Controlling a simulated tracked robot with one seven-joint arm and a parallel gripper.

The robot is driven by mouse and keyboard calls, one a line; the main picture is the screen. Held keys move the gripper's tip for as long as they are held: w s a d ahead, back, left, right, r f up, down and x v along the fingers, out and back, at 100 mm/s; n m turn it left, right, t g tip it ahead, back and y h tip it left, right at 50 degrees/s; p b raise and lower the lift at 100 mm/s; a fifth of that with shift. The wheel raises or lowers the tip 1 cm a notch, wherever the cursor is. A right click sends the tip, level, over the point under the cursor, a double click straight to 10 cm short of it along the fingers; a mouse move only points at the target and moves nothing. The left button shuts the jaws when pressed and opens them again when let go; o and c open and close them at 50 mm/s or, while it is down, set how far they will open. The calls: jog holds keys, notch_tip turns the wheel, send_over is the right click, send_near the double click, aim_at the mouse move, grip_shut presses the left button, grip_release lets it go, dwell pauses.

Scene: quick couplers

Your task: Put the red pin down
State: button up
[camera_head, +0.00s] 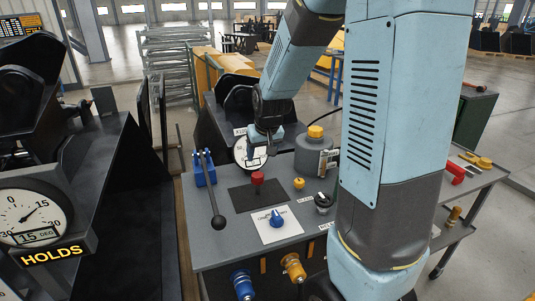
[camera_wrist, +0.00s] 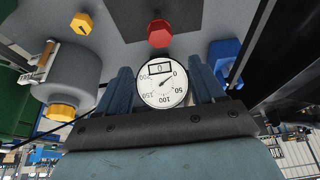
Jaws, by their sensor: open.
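The red pin (camera_head: 257,179) stands on a dark square plate (camera_head: 240,198) on the grey bench top, its red head up. In the wrist view the red pin (camera_wrist: 159,33) shows beyond my fingertips, apart from them, with the dark plate (camera_wrist: 185,12) around it. My gripper (camera_head: 262,150) is behind the pin in the head view, in front of a round white gauge (camera_head: 239,153). In the wrist view my gripper (camera_wrist: 164,75) has its two blue fingers spread, with the gauge face (camera_wrist: 162,90) showing between them and nothing held.
A blue lever base with a long black handle (camera_head: 211,190) stands left of the plate. A grey cylinder with a yellow cap (camera_head: 315,150) and a yellow knob (camera_head: 298,184) are to the right. A blue knob (camera_head: 277,217) sits on a white panel in front. Blue and brass couplers (camera_head: 242,283) are on the bench's front.

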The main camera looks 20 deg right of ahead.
jog(key=s+r, duration=0.8)
jog(key=s, duration=0.4)
jog(key=s+r+t, duration=0.1)
jog(key=s+r, duration=0.7)
jog(key=s, duration=0.5)
jog(key=shift+a, duration=0.3)
